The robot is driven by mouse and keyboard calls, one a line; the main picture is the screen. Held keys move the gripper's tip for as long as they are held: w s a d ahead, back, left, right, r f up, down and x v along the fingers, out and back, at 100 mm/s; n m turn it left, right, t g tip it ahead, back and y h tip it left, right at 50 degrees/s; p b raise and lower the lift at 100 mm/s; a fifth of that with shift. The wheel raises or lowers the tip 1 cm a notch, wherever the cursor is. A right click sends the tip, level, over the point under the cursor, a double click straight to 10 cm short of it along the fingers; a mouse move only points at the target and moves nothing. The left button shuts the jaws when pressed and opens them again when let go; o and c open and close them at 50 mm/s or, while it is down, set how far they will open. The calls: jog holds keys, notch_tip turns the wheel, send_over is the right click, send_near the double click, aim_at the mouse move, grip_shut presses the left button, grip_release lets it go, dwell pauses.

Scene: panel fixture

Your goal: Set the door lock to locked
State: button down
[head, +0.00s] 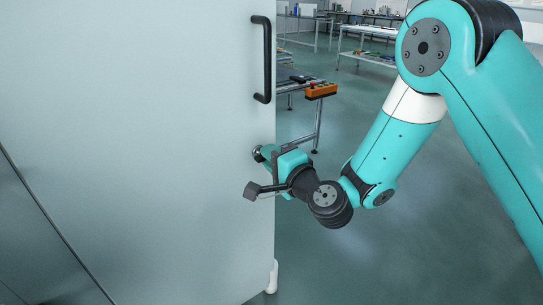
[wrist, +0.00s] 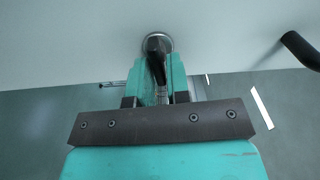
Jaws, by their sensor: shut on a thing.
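The door (head: 140,130) is a large pale grey panel filling the left of the head view. Its lock (head: 257,154) is a small round metal fitting near the right edge, below the handle. In the wrist view the lock shows as a round metal base with a dark thumb-turn (wrist: 155,45). The turn points down toward me, close to upright in that picture. My gripper (head: 267,152) is shut on the turn, with its teal fingers (wrist: 160,76) on either side. The fingers hide part of the turn. I cannot read a locked or unlocked mark.
A black bar handle (head: 266,60) stands out from the door above the lock; it also shows at the right of the wrist view (wrist: 300,48). Behind the door edge is a workbench (head: 318,125) with an orange object (head: 321,91). The floor right of the door is open.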

jog(key=shift+m, duration=0.5)
jog(key=c, duration=1.2)
grip_release()
